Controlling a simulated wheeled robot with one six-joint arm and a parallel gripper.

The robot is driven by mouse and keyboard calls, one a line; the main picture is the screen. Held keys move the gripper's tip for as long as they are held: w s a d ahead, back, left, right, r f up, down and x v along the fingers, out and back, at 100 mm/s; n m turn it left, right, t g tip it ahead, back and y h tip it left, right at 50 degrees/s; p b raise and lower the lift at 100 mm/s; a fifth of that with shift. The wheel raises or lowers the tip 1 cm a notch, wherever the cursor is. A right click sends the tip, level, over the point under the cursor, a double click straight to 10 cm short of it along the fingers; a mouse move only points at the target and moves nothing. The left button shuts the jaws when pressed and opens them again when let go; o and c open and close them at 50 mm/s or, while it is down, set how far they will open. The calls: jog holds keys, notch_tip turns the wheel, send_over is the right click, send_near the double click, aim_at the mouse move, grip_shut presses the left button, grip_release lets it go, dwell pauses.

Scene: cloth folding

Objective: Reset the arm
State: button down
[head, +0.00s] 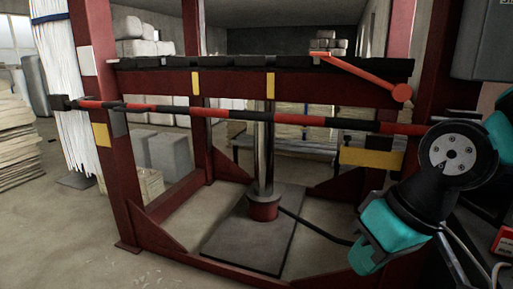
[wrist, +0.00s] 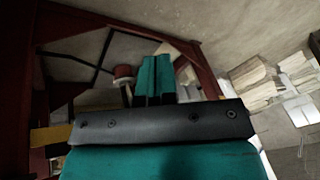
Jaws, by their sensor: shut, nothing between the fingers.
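My gripper (wrist: 155,78) shows in the wrist view as two teal fingers pressed together, shut and empty. A dark grey bracket with round bolts lies across the picture below them, with a teal body in front. In the head view my arm (head: 450,160) stands at the right, a black round joint with teal links bent in front of the red frame. I cannot clearly make out the fingertips there. The fingers point toward the floor area inside the frame, and nothing is seen touching them.
A dark red press frame (head: 125,190) fills the middle, with a red and black bar (head: 260,115) across its front. A grey base plate (head: 235,247) with a metal column stands inside. Pale stacks (head: 15,150) and hanging white strips (head: 62,90) are at left. The front-left floor is clear.

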jog(key=s+n+g, duration=0.2)
jog(key=s, duration=0.6)
notch_tip(320, 180, up, 28)
jog(key=p, duration=2.7)
jog(key=shift+f, duration=0.2)
jog(key=shift+d, duration=0.1)
